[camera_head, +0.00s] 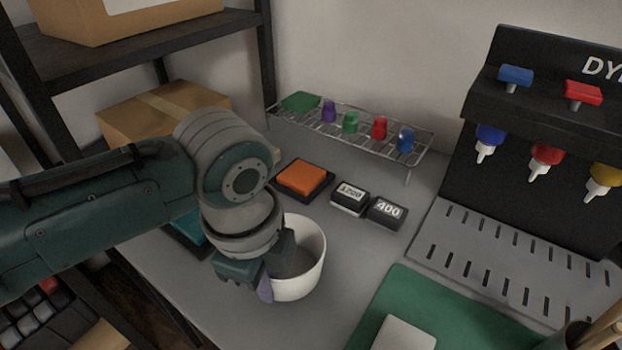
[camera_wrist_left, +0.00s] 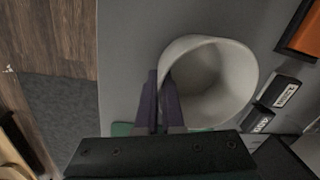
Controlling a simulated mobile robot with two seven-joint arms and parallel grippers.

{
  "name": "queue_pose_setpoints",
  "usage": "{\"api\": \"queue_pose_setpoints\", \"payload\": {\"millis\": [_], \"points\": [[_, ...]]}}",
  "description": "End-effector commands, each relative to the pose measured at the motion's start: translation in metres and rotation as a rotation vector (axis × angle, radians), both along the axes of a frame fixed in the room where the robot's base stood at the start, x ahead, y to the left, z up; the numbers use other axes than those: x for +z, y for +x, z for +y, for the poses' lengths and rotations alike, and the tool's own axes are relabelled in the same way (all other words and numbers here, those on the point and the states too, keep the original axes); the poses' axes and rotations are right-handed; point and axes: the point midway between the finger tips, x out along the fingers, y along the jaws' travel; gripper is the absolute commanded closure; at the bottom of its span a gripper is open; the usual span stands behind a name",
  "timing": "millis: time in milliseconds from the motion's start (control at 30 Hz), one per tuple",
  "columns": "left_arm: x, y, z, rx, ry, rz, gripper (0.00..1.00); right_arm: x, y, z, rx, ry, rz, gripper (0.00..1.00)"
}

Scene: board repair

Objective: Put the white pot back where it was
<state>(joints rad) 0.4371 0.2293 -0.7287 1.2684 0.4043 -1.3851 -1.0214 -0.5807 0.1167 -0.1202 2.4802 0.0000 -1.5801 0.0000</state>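The white pot (camera_head: 307,272) is at the front middle of the grey worktop, upright and open at the top. It also shows in the left wrist view (camera_wrist_left: 236,78), where its inside looks empty. My left gripper (camera_head: 272,278) is at the pot's near left rim, pointing down. In the left wrist view its purple fingers (camera_wrist_left: 161,103) are close together, one outside the wall and one inside, pinching the rim. I cannot tell whether the pot's base touches the worktop. My right gripper is in neither view.
An orange-topped pad (camera_head: 303,179) and two black number blocks (camera_head: 350,197) (camera_head: 388,212) sit behind the pot. A wire rack (camera_head: 343,132) holds several small coloured items. A dispenser (camera_head: 545,150) stands right, a green mat (camera_head: 436,312) front right. Shelving is left.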

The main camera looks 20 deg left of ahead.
Motion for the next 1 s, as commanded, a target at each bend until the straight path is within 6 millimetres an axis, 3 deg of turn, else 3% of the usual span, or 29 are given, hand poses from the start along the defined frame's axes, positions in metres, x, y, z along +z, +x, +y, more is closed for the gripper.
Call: {"api": "queue_pose_setpoints", "payload": {"millis": [200,500,767,867,1000], "points": [[-0.003,0.000,0.000,0.000,0.000,-0.001,1.00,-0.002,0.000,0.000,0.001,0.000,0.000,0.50],[-0.002,0.000,0.000,0.000,0.000,-0.001,0.67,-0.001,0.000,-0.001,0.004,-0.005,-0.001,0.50],[0.001,0.000,0.000,0.000,-0.001,-0.001,0.67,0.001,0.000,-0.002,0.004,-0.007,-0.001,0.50],[0.013,0.000,0.000,-0.001,-0.002,-0.003,0.67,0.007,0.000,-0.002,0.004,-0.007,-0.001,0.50],[0.043,-0.003,0.000,-0.001,-0.002,-0.005,0.67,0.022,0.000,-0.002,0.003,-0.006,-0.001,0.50]]}}
